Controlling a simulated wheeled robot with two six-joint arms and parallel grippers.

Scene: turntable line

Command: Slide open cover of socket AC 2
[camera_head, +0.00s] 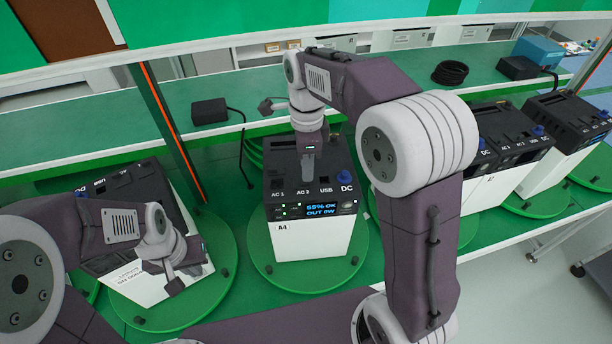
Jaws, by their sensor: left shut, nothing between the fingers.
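A power station marked A4 (310,240), black on top and white below, stands upright on a round green turntable (270,263). Its front edge carries the labels AC 1, AC 2, USB and DC, and a lit display (321,210) reading 55% OK, OUT 0W. My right gripper (307,172) points down at the top of the station, just behind the AC 2 label (303,192). Its fingers hide the socket AC 2 cover, so I cannot tell whether they touch it or how the cover stands. My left gripper (182,280) is shut and empty, in front of the left-hand station.
Another station (145,285) stands on a green turntable at left, partly behind my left arm. More stations (508,135) stand in a row at right. A black adapter (209,111) with a cable and a black cable coil (450,73) lie on the green shelf behind.

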